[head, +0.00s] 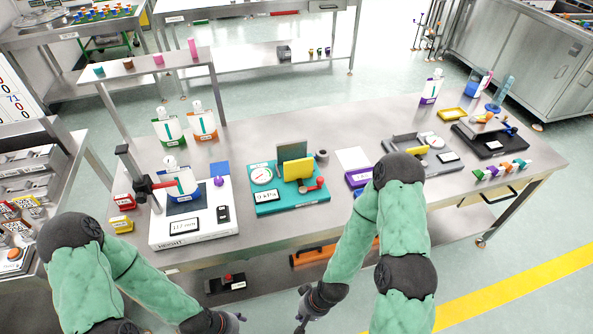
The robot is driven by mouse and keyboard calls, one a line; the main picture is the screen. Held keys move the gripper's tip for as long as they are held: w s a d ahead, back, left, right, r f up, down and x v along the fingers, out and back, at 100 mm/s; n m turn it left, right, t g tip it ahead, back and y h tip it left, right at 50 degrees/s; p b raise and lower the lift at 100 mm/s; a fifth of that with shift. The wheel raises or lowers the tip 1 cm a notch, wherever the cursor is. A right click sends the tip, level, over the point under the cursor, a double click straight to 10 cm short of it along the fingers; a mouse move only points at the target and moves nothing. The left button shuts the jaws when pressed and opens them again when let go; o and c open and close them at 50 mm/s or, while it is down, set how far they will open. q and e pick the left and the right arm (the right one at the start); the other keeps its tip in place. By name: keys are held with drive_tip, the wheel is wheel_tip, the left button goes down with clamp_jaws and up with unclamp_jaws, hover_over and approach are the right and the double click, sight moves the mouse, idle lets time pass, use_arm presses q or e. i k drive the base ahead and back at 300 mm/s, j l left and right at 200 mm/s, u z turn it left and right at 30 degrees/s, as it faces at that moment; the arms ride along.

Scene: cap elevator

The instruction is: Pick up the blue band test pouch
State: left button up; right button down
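A white pouch (187,181) with a blue-looking lower band stands on the dark blue pad of the white height gauge (205,232) at the left of the table. The gauge's red-and-black arm reaches close to the pouch; I cannot tell if they touch. Another small pouch-like item with blue (473,82) stands at the far right, its band too small to read clearly. My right gripper (303,317) is low at the bottom centre, in front of the table and away from both. My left gripper (228,321) is at the bottom edge, partly cut off. Finger openings are unclear.
A green-band pouch (168,130) and an orange-band pouch (203,124) stand behind the gauge. A purple-band pouch (431,90) stands at the back right. A teal pressure device (267,203) sits mid-table. Small colored blocks (502,170) line the right front. Bare tabletop (300,120) lies behind.

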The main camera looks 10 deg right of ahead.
sight(187, 190)
drive_tip(key=i+j+u, duration=0.15)
drive_tip(key=j+u, duration=0.3)
drive_tip(key=i+j+u, duration=0.15)
drive_tip(key=u, duration=0.3)
drive_tip(key=i+j+u, duration=0.3)
drive_tip(key=u, duration=0.15)
